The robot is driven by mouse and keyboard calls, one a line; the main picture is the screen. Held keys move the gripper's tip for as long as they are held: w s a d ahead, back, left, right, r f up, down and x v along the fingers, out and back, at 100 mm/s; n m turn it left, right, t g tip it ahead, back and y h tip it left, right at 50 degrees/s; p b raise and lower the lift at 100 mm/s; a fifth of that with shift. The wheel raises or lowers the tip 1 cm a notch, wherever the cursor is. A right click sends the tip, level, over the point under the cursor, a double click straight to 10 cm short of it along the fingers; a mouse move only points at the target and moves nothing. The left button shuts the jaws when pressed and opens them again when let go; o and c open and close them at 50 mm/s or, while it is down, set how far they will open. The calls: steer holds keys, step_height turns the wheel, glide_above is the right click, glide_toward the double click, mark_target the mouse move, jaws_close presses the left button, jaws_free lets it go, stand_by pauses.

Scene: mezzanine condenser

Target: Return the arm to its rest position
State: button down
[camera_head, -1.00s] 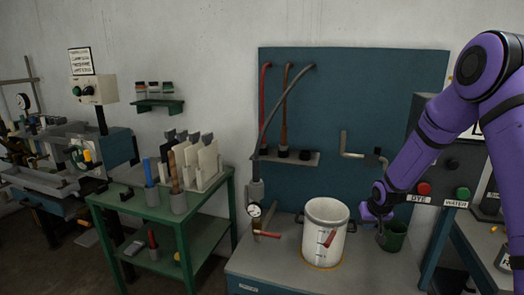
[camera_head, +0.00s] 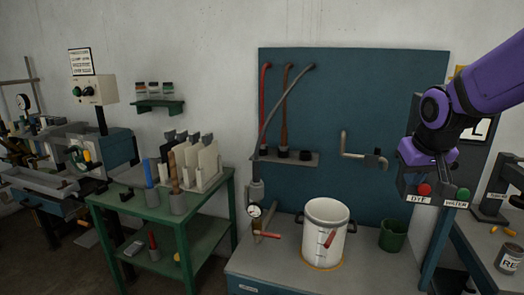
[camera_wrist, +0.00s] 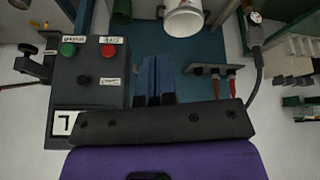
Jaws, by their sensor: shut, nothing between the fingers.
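My gripper (camera_head: 430,165) is raised at the right in the head view, in front of the control panel with the red and green buttons, and hides part of it. Its fingertips are hard to make out there. In the wrist view its two dark blue fingers (camera_wrist: 155,78) lie together, with nothing between them. My purple arm reaches in from the upper right.
The control panel (camera_wrist: 112,95) also shows in the wrist view. A white pot (camera_head: 325,232) and a green cup (camera_head: 393,236) stand on the grey bench (camera_head: 250,262). A pipe (camera_head: 360,155) juts from the blue backboard (camera_head: 385,90). A green trolley (camera_head: 125,195) stands left.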

steer(key=s+a+r, duration=0.1)
steer(key=s+r, duration=0.1)
steer(key=s, duration=0.8)
steer(key=s+a+r+y, duration=0.1)
steer(key=s+r, duration=0.1)
steer(key=s, duration=0.9)
steer(key=shift+a+r, duration=0.15)
steer(key=shift+r, duration=0.25)
